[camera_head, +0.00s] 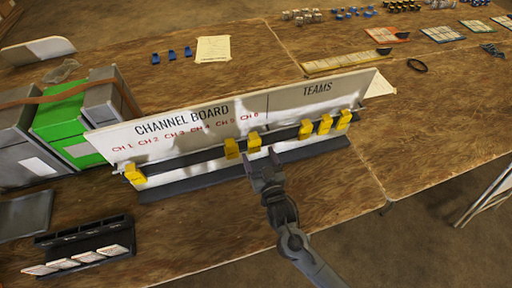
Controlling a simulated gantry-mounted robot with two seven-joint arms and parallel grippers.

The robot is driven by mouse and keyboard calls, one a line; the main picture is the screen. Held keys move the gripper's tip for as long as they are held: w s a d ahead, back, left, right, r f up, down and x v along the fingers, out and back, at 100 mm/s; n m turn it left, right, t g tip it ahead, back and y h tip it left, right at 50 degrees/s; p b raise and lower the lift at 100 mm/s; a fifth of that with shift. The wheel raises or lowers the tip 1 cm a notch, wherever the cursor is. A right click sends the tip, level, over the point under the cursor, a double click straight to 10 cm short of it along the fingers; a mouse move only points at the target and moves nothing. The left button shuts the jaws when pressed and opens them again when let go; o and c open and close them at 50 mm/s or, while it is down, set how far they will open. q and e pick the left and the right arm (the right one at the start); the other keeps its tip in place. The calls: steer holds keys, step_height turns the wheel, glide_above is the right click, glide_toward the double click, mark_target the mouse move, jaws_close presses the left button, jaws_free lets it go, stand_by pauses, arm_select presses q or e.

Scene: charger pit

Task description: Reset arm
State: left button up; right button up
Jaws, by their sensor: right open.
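My right gripper (263,163) is open and comes up from the lower right. Its fingertips are at the front of the white channel board (185,132), just below a yellow piece (254,141) on the dark rail. I cannot tell whether the fingers touch that piece or the board. A second yellow piece (232,149) sits just to its left. Another yellow piece (135,174) is at the board's left end, and several more (325,124) are under the "TEAMS" part. My left gripper is not in view.
Green and grey cases (67,127) with an orange strap stand left of the board. A black rack with white cards (82,249) is at the lower left. Blue pieces (172,55) and a paper sheet (213,49) lie behind. The wooden table (430,130) is clear to the right.

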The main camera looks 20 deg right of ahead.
steer(key=s+d+f+n+g+y, duration=0.1)
steer(key=s+d+f+g, duration=0.15)
steer(key=s+g, duration=0.8)
steer(key=s+d+f+n+g, duration=0.2)
steer(key=s+f+g, duration=0.2)
steer(key=s, duration=1.3)
step_height(320, 180, up, 33)
steer(key=p, duration=3.3)
steer(key=shift+s, duration=0.45)
